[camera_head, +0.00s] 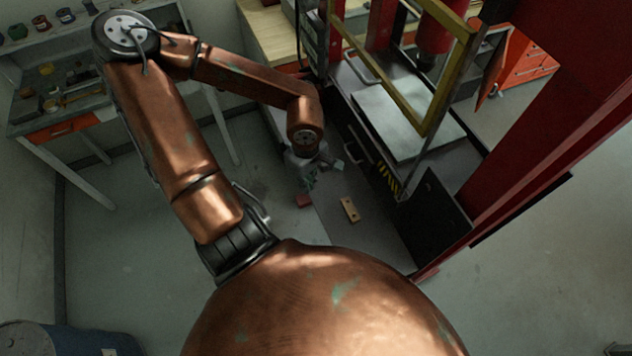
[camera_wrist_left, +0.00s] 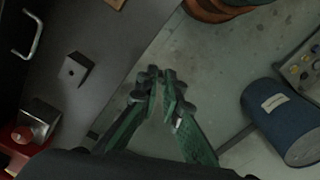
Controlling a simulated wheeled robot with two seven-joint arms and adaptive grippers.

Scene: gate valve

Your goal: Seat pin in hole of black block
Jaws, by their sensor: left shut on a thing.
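My left gripper (camera_head: 309,181) hangs over the left edge of a dark bench in the head view. In the left wrist view its green fingers (camera_wrist_left: 160,78) come together at the tips. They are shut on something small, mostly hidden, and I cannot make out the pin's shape. A dark block with a hole (camera_wrist_left: 75,70) sits on the grey bench top in the left wrist view, to the left of and apart from the fingertips. In the head view I cannot pick this block out clearly near the gripper. My right gripper is not in view.
A tan block with holes (camera_head: 349,209) lies on the bench (camera_head: 335,225). A small red piece (camera_head: 303,200) shows just below the gripper. A red press with a yellow frame (camera_head: 437,115) stands at the right.

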